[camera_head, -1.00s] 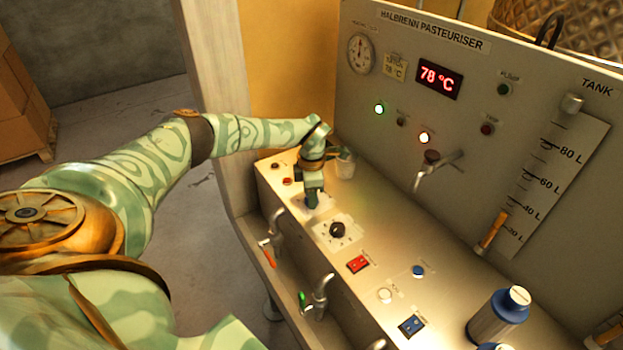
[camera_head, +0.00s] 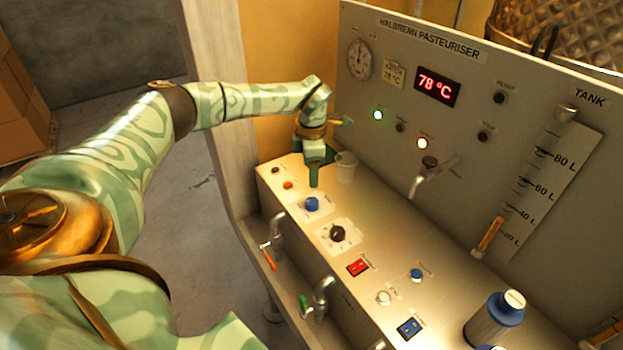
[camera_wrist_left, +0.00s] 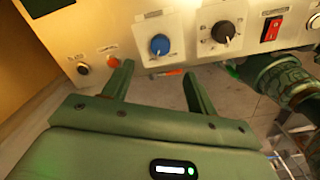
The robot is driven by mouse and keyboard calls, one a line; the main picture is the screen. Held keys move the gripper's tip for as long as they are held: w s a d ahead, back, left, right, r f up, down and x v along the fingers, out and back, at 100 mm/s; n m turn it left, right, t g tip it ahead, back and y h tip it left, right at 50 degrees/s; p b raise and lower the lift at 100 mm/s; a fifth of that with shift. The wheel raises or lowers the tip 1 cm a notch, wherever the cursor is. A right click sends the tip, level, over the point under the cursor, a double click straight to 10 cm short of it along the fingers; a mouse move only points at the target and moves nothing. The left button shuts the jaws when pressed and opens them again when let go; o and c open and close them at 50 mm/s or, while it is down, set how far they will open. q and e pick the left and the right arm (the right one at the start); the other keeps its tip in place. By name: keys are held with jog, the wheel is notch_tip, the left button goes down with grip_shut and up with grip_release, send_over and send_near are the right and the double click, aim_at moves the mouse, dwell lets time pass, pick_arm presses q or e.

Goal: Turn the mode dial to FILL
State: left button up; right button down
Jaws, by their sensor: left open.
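A black dial (camera_head: 338,233) sits on a white plate with marks around it on the sloped panel; it also shows in the left wrist view (camera_wrist_left: 223,32). A blue knob (camera_head: 312,204) sits up-left of it on its own plate and also shows in the left wrist view (camera_wrist_left: 160,45). Their small labels are too blurred to read, so FILL cannot be made out. My left gripper (camera_head: 314,178) is above the panel just beyond the blue knob, apart from it. In the left wrist view its two fingers (camera_wrist_left: 159,72) are spread with nothing between them. My right gripper is out of view.
Taps (camera_head: 276,232) line the front. A metal spout (camera_head: 428,178) juts from the upright panel.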

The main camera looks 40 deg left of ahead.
pick_arm(q)
notch_tip(320, 180, up, 6)
jog(key=shift+f, duration=0.1)
dwell(0.6)
